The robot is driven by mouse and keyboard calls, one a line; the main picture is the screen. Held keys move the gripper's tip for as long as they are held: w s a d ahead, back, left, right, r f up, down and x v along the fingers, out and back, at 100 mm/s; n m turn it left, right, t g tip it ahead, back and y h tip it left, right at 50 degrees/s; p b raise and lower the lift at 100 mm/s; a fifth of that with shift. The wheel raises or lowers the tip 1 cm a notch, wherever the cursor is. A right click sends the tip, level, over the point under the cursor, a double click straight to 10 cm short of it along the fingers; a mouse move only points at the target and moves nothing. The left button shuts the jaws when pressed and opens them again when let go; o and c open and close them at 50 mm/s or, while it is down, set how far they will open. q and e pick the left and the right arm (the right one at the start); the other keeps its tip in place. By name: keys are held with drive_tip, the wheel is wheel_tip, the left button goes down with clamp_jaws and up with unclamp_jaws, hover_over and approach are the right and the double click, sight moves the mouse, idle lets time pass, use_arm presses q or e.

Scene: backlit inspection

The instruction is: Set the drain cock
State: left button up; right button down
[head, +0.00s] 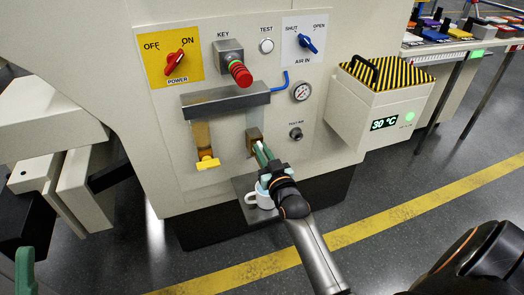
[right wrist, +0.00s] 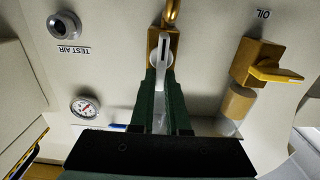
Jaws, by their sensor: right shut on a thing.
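A brass cock (right wrist: 164,41) with a pale lever (right wrist: 160,95) sits on the machine's front panel; I see no label on it, so I take it as the drain cock. It also shows in the head view (head: 253,134). My right gripper (head: 261,151) is shut on the lever, with a green finger on each side of it. Much of the lever is hidden by the gripper in the head view. A white mug (head: 264,200) stands below on a dark shelf. Only a green tip of my left gripper (head: 25,270) shows at the left edge.
A second cock (head: 206,162) with a yellow handle, marked OIL in the right wrist view, is to the left. A grey ledge (head: 226,101) juts out above both. A pressure gauge (head: 302,91) and test air port (head: 296,133) are to the right, with a striped-top box (head: 350,115) beyond.

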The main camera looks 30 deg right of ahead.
use_arm(q)
drive_tip(key=shift+r, duration=0.15)
use_arm(e)
drive_tip(key=shift+r, duration=0.1)
drive_tip(key=shift+d+r+m+p, duration=0.1)
drive_tip(key=shift+d+m+p, duration=0.05)
drive_tip(key=shift+m+p, duration=0.55)
drive_tip(key=m+p, duration=0.2)
drive_tip(key=m, duration=0.1)
drive_tip(key=d+m+p, duration=0.1)
drive_tip(key=m, duration=0.2)
drive_tip(key=shift+s+f+p, duration=0.1)
drive_tip(key=shift+f+p, duration=0.1)
drive_tip(key=shift+p, duration=0.2)
use_arm(q)
drive_tip(key=shift+m, duration=0.4)
drive_tip(key=r, duration=0.4)
drive_tip(key=shift+s+a+r, duration=0.1)
drive_tip(key=shift+a+r, duration=0.15)
drive_tip(key=shift+r, duration=0.1)
use_arm(e)
drive_tip(key=m, duration=0.3)
drive_tip(key=f+m, duration=0.1)
drive_tip(key=m, duration=0.6)
drive_tip(key=shift+d+f, duration=0.3)
drive_tip(key=shift+d, duration=0.05)
drive_tip(key=shift+m, duration=0.4)
